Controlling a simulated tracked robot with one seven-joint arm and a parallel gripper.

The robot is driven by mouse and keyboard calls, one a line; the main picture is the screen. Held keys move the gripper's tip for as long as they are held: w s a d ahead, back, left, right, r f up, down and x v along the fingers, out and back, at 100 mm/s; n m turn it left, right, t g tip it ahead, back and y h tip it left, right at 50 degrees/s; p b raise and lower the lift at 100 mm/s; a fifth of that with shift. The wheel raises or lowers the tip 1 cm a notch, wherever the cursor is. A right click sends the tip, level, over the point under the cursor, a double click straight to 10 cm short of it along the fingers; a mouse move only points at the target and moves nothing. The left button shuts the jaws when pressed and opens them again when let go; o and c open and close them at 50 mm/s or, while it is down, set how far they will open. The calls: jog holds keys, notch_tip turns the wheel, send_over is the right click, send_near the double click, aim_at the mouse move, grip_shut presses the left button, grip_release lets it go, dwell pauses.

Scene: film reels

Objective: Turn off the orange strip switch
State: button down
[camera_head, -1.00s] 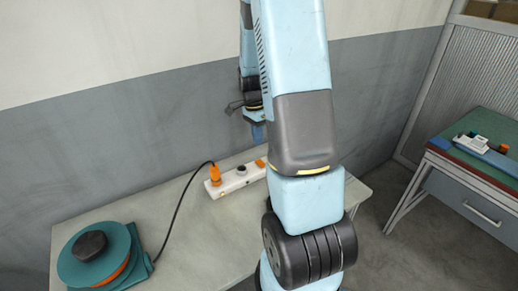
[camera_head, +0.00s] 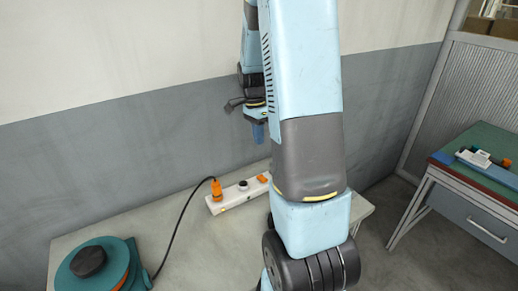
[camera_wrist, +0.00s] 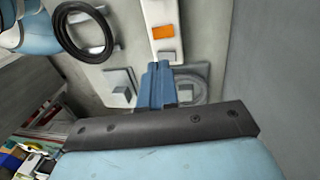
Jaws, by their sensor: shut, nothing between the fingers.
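The white power strip (camera_head: 226,203) lies on the table near the back wall in the head view. Its orange switch (camera_head: 262,178) is at the right end, close beside my arm. An orange plug with a black cable sits in its left end. My gripper (camera_head: 258,133) points down above and behind the switch, apart from it, fingers shut and empty. In the wrist view, the strip (camera_wrist: 160,12) comes in from the top, with the orange switch (camera_wrist: 163,32) just above the shut blue fingers (camera_wrist: 158,72). Whether the switch is on or off cannot be told.
A teal reel (camera_head: 95,270) stands at the table's left, its cable running to the strip. The grey wall (camera_head: 110,145) rises behind the table. A second table (camera_head: 485,155) with small items is at right. A dark ring (camera_wrist: 62,38) shows in the wrist view.

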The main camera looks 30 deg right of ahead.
aim_at(263, 179)
jog(key=shift+s, duration=0.25)
jog(key=shift+f, duration=0.1)
jog(key=f, duration=0.4)
jog(key=s+f, duration=0.1)
jog(key=f, duration=0.4)
jog(key=s+f, duration=0.1)
jog(key=f, duration=0.3)
jog(key=shift+s+f, duration=0.2)
jog(key=shift+f, duration=0.1)
jog(key=shift+f, duration=0.1)
jog(key=shift+s+f, duration=0.15)
jog(key=shift+s, duration=0.1)
jog(key=shift+w, duration=0.15)
